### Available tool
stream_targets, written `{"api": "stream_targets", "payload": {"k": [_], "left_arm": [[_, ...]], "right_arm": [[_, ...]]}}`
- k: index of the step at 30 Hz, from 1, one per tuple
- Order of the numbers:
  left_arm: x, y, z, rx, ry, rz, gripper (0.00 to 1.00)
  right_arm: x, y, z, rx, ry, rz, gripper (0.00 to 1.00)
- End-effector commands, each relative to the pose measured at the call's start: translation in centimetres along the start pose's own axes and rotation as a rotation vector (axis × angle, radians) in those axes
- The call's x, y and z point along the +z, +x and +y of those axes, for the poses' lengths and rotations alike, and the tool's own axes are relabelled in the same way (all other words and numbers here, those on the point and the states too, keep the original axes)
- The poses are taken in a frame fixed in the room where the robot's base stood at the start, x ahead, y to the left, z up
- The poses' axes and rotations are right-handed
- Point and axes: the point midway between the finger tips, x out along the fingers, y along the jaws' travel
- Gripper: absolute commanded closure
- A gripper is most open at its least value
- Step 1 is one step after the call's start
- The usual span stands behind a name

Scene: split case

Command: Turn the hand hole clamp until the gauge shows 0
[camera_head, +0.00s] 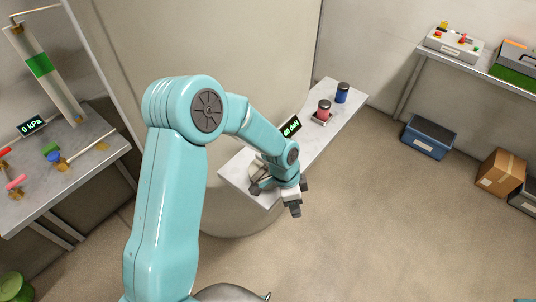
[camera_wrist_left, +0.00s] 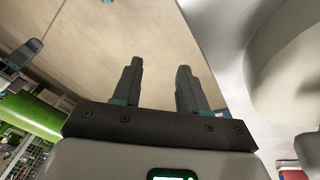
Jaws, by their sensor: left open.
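My left gripper (camera_head: 294,208) is open and empty, just past the front edge of the pale bench. In the left wrist view its two dark fingers (camera_wrist_left: 157,88) stand apart with only floor between them. A dark and pale fitting (camera_head: 256,185), perhaps the hand hole clamp, sits at the bench's near end, left of the gripper and partly hidden by my arm. A small gauge display (camera_head: 291,127) stands behind my forearm; its green digits seem to read about 60 daN. A large pale rounded part (camera_wrist_left: 292,65) shows at right in the wrist view; I cannot tell what it is.
The pale bench (camera_head: 333,130) bears a red jar (camera_head: 323,110) and a blue jar (camera_head: 342,92). A left table (camera_head: 95,135) has a display reading 0 kPa (camera_head: 33,125) and several valves. A blue crate (camera_head: 428,137) and cardboard box (camera_head: 501,172) stand at right. The middle floor is clear.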

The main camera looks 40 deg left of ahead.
Motion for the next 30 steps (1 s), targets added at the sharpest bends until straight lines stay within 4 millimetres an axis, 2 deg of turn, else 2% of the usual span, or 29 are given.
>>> {"api": "stream_targets", "payload": {"k": [5,8,10,12,15,17,19,22,26,30], "left_arm": [[-1.1,-5.8,-3.3,-0.041,0.223,-0.044,0.57],[-1.3,-10.5,-5.2,-0.063,0.379,-0.089,0.57],[-1.2,-14.6,-6.4,-0.077,0.499,-0.131,0.57],[-0.7,-19.0,-7.2,-0.084,0.613,-0.176,0.57],[0.2,-23.8,-7.4,-0.078,0.731,-0.229,0.57],[0.5,-25.5,-7.4,-0.073,0.772,-0.248,0.57],[0.8,-26.4,-7.3,-0.065,0.798,-0.260,0.57],[1.2,-25.8,-7.4,-0.059,0.807,-0.265,0.57],[1.7,-23.5,-7.7,-0.056,0.806,-0.265,0.57],[2.4,-20.3,-8.2,-0.054,0.804,-0.265,0.57]], "right_arm": [[0.0,0.0,0.0,0.000,0.000,0.000,0.57],[0.0,0.0,0.0,0.000,0.000,0.000,0.57],[0.0,0.0,0.0,0.000,0.000,0.000,0.57],[0.0,0.0,0.0,0.000,0.000,0.000,0.57],[0.0,0.0,0.0,0.000,0.000,0.000,0.57],[0.0,0.0,0.0,0.000,0.000,0.000,0.57],[0.0,0.0,0.0,0.000,0.000,0.000,0.57],[0.0,0.0,0.0,0.000,0.000,0.000,0.57],[0.0,0.1,0.0,0.000,0.000,0.000,0.57],[0.0,-0.1,-0.1,0.000,0.000,0.000,0.57]]}}
